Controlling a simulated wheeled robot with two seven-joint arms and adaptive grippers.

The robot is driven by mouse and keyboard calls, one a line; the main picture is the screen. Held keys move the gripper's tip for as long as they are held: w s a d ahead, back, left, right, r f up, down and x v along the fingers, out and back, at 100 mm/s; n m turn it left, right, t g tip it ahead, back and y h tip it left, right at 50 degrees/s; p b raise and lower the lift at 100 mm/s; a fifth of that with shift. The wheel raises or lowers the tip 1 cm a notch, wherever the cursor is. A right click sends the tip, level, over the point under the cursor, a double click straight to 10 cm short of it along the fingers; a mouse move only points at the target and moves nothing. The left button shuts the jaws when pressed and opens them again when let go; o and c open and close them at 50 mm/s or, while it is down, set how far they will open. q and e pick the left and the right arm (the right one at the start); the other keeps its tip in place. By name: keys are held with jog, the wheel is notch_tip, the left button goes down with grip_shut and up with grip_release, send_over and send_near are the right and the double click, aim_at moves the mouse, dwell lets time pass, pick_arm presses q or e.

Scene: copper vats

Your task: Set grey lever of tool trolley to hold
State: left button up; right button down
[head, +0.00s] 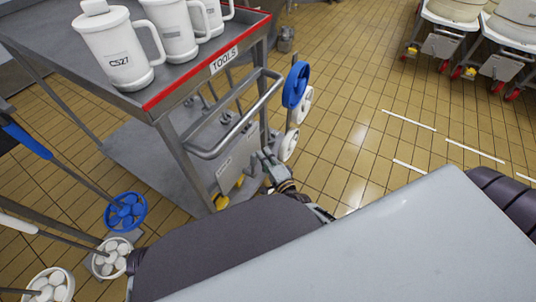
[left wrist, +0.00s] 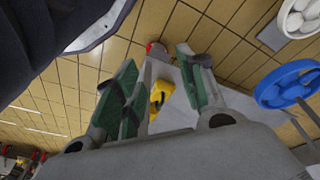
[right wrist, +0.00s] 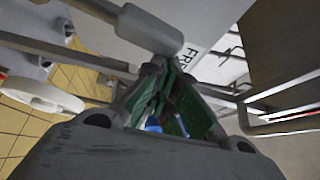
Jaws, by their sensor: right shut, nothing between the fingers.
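The tool trolley (head: 185,110) stands at the left in the head view, with a red front edge and a TOOLS label. A pale plate (head: 236,165) sits low on its end, below the push bar. The right wrist view shows a grey lever (right wrist: 150,30) with a thick rounded grip, beside a white plate lettered "FRE", the rest hidden. My right gripper (right wrist: 163,72) is shut and empty, its fingertips close at the lever's grip; I cannot tell if they touch. It also shows by the plate in the head view (head: 268,163). My left gripper (left wrist: 155,65) is open and empty above the floor.
White jugs (head: 120,50) stand on the trolley top. A blue-headed brush (head: 126,211) and white ones are at lower left. Blue and white discs (head: 296,84) hang by the trolley's right side. White wheeled vats (head: 455,25) stand at upper right. The tiled floor between is clear.

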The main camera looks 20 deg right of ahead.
aim_at(255, 167)
pick_arm(q)
jog(key=shift+w+d+r+t+b, duration=0.15)
jog(key=shift+r+b, duration=0.2)
jog(key=shift+r, duration=0.3)
jog(key=shift+d+r+t+b, duration=0.1)
jog(key=shift+r+b, duration=0.25)
jog(key=shift+r, duration=0.25)
jog(key=shift+w+d+r+t+b, duration=0.15)
jog(key=shift+r+b, duration=0.2)
jog(key=shift+r, duration=0.3)
pick_arm(e)
jog(key=s+a+n+t+y, duration=0.3)
jog(key=s+a+n, duration=0.2)
jog(key=n, duration=0.5)
jog(key=shift+s+a+f+n+y, duration=0.15)
jog(key=shift+s+a+n+y, duration=0.2)
jog(key=shift+a, duration=1)
pick_arm(q)
jog(key=shift+a, duration=0.1)
jog(key=shift+f, duration=0.15)
pick_arm(e)
notch_tip(255, 167, up, 10)
jog(key=shift+t, duration=0.3)
jog(key=shift+w+d, duration=0.15)
